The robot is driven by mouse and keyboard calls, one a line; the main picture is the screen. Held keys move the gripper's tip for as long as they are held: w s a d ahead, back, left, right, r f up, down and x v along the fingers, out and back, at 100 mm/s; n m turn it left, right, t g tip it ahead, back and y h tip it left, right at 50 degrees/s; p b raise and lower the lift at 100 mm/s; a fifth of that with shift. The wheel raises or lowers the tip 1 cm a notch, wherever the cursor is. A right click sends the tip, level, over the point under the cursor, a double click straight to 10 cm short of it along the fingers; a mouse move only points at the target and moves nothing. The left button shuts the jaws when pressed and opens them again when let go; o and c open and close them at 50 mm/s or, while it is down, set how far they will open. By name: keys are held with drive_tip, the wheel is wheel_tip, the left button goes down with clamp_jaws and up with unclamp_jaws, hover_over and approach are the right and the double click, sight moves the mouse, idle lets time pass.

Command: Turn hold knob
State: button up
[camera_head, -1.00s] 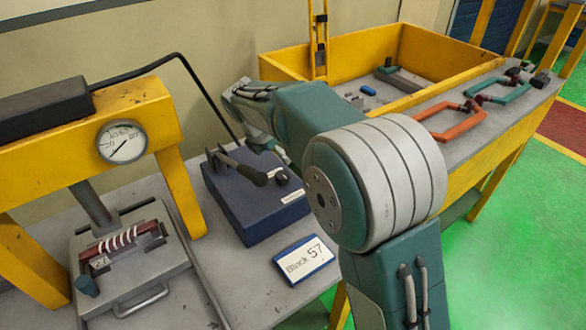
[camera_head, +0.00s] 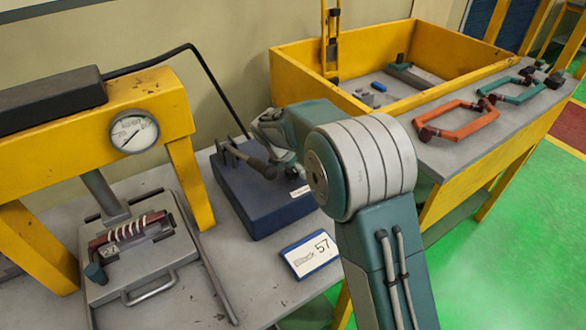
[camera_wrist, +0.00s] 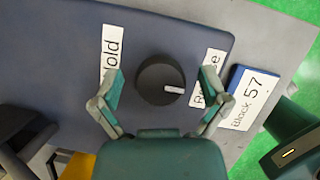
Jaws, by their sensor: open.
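The round black knob (camera_wrist: 158,82) sits on the dark blue box in the wrist view. Its white pointer mark points right, toward the partly covered "Release" label (camera_wrist: 207,78). The "Hold" label (camera_wrist: 113,52) is on the knob's left. My gripper (camera_wrist: 162,77) is open, with one green-padded finger on each side of the knob. Gaps show between the fingers and the knob, and each finger overlaps a label. In the head view the blue box (camera_head: 250,215) stands on the grey table, with my wrist above its right part. My gripper and the knob are largely hidden there.
A dark lever (camera_head: 250,160) rises from the box, left of my wrist. A yellow press (camera_head: 155,95) with a gauge stands left, and a yellow-walled bin (camera_head: 300,62) stands behind right.

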drive_tip(key=shift+a, duration=0.35)
drive_tip(key=shift+d, duration=0.2)
drive_tip(key=c, duration=1)
drive_tip(key=shift+d, duration=0.2)
drive_tip(key=shift+c, duration=0.7)
